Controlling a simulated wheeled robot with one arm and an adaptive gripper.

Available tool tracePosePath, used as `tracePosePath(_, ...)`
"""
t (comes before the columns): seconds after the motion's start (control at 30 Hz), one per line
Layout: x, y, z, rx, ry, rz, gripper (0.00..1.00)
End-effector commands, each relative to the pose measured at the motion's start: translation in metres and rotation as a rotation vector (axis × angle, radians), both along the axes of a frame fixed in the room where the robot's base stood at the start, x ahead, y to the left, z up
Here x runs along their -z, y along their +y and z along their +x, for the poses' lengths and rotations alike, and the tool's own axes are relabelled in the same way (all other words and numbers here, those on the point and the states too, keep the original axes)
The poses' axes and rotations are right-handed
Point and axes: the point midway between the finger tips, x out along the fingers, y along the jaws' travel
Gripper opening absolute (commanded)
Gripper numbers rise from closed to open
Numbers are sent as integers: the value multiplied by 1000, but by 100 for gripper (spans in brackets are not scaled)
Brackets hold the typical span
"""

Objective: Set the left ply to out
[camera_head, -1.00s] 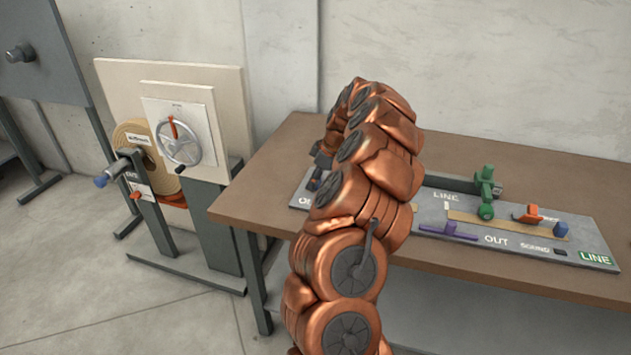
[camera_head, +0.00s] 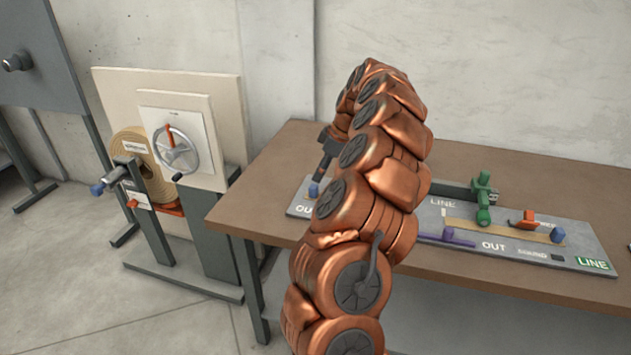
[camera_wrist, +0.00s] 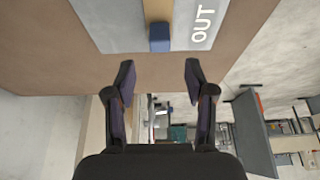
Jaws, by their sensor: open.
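The grey panel (camera_head: 590,235) lies on the brown table. At its left end a blue block (camera_head: 313,189) stands beside a white OUT label (camera_head: 305,210). In the wrist view the blue block (camera_wrist: 159,38) sits at the end of a tan strip (camera_wrist: 158,10), with the OUT label (camera_wrist: 202,22) to its right. My gripper (camera_wrist: 159,78) is open and empty, its fingertips apart from the block, which lines up with the gap between them. In the head view my arm hides most of the panel's left half.
On the panel's right half are a green post (camera_head: 483,198), an orange piece (camera_head: 523,219), a second blue block (camera_head: 557,235) and a purple bar (camera_head: 445,238). A winder stand with a handwheel (camera_head: 176,152) and tan roll (camera_head: 150,170) stands left of the table (camera_head: 290,150).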

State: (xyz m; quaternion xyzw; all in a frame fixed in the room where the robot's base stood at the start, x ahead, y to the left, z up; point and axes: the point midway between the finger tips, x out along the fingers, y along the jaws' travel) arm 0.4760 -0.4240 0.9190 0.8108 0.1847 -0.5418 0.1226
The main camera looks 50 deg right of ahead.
Motion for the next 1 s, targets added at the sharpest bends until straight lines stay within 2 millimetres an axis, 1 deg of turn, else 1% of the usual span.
tracePosePath(0.03, -9, -3, -3, 2, -3, -4, 54)
tracePosePath(0.1, -19, -5, -6, 2, -3, -5, 54)
tracePosePath(0.2, -30, -7, -11, 2, -2, -4, 54)
tracePosePath(0.33, -38, -8, -14, 1, -1, -2, 54)
tracePosePath(0.47, -41, -7, -15, 0, 0, -1, 54)
tracePosePath(1.0, -42, -7, -15, 0, -1, 0, 54)
